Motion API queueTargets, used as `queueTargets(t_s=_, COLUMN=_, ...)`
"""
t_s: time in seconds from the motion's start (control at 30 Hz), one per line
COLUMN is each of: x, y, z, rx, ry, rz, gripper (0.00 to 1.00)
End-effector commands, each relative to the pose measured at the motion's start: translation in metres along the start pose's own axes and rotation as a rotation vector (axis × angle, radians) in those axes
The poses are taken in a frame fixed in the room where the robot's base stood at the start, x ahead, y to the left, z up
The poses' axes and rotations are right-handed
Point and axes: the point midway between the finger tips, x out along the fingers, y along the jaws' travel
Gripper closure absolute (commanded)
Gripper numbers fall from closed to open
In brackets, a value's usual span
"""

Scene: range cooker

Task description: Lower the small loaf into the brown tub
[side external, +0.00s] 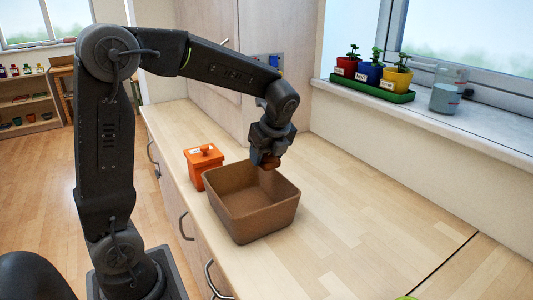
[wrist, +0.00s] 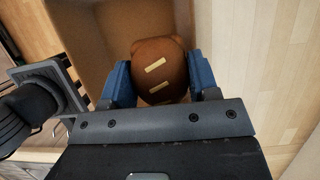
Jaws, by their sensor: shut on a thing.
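The small loaf (wrist: 158,62) is brown with pale slashes on top. My gripper (wrist: 160,85) is shut on it, with a blue finger on each side in the wrist view. In the side external view the loaf (side external: 270,162) hangs under my gripper (side external: 268,152), at the far right part of the brown tub (side external: 240,222). The tub is an open, square-sided box standing on the wooden counter. Its inside (wrist: 100,40) shows beyond and to the left of the loaf in the wrist view. I cannot tell how far the loaf is above the tub's floor.
An orange lidded box (side external: 203,170) stands close behind the tub on the left. The counter (side external: 350,215) to the right is clear. Potted plants in a green tray (side external: 372,88) and a glass jar (side external: 446,90) stand on the windowsill.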

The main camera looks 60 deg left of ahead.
Motion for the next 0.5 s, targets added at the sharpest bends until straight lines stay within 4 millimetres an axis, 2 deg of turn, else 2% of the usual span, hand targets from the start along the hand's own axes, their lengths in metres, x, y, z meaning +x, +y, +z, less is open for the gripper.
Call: queueTargets(t_s=0.5, x=0.022, y=0.0, z=-0.009, rx=0.001, ry=0.0, rz=0.001, gripper=0.69)
